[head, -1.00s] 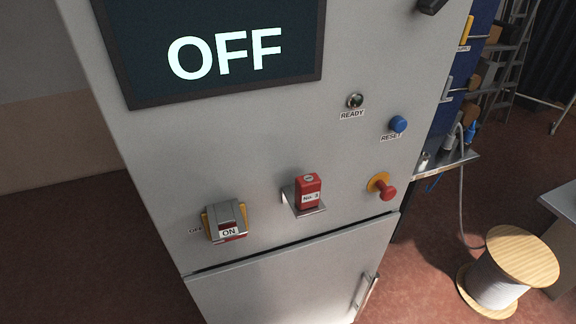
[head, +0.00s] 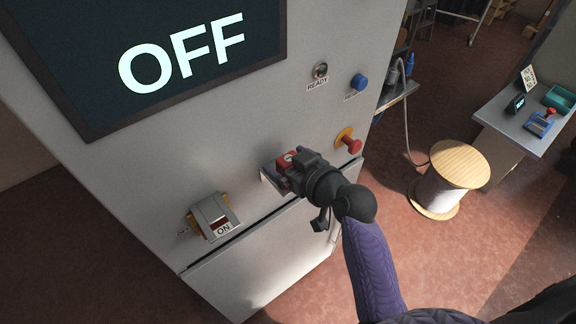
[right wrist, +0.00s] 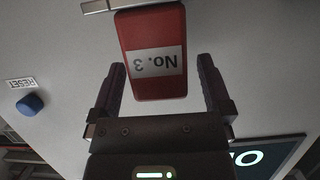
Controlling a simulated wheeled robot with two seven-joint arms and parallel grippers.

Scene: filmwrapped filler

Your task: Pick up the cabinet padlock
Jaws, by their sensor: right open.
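The cabinet padlock (head: 284,160) is a red block on a small metal shelf (head: 268,177) on the cabinet front. In the right wrist view the padlock (right wrist: 152,30) shows upside down with a "No. 3" label. My right gripper (head: 293,164) is at the padlock and hides much of it in the head view. In the right wrist view the gripper (right wrist: 160,64) is open, one finger on each side of the padlock's near end, with a visible gap on both sides. My left gripper is not in view.
The cabinet carries a lever switch (head: 213,216) labelled ON, a red-and-yellow stop button (head: 350,142), a blue reset button (head: 359,82), a ready lamp (head: 320,70) and an OFF screen (head: 140,60). A cable spool (head: 450,180) and a desk (head: 500,115) stand to the right.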

